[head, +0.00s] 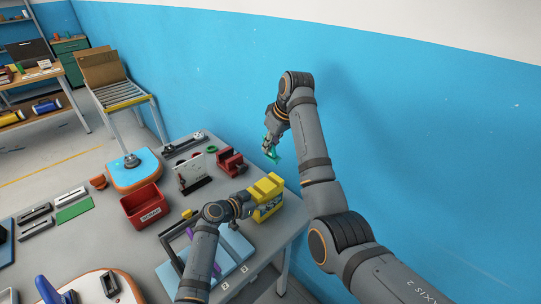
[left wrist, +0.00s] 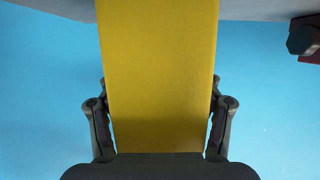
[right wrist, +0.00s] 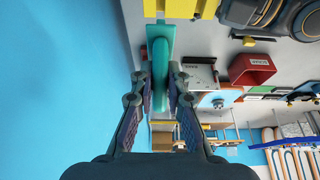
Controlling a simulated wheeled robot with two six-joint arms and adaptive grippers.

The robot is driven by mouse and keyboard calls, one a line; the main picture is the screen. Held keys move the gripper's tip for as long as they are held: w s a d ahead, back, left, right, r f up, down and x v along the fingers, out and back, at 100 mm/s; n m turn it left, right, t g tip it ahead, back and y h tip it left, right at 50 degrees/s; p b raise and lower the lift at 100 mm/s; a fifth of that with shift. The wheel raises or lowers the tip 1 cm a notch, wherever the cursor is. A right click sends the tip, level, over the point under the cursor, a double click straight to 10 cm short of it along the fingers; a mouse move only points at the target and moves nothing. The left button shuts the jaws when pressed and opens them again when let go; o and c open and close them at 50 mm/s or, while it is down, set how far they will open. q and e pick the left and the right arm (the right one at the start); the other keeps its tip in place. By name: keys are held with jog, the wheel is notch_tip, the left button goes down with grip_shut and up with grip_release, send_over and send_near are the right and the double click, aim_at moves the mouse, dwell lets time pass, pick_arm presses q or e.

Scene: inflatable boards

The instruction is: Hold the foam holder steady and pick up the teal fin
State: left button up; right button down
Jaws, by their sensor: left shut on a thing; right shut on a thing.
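The yellow foam holder (head: 269,186) stands upright at the table's right end in the head view. My left gripper (head: 252,205) is shut on it from the near side; its yellow face (left wrist: 160,75) fills the middle of the left wrist view between the fingers. The teal fin (head: 274,155) is up in the air above the holder and clear of it. My right gripper (head: 269,146) is shut on the fin, which also shows between its fingers in the right wrist view (right wrist: 159,50). The fingertips on the holder are partly hidden.
A red vise (head: 231,163) stands close behind the holder. A red bin (head: 145,206) and a white panel on a dark stand (head: 191,174) are to the left. A light blue board (head: 232,250) lies in front. The blue wall (head: 420,120) is close behind my right arm.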

jog(key=shift+r, duration=0.1)
pick_arm(q)
jog(key=o, duration=1.3)
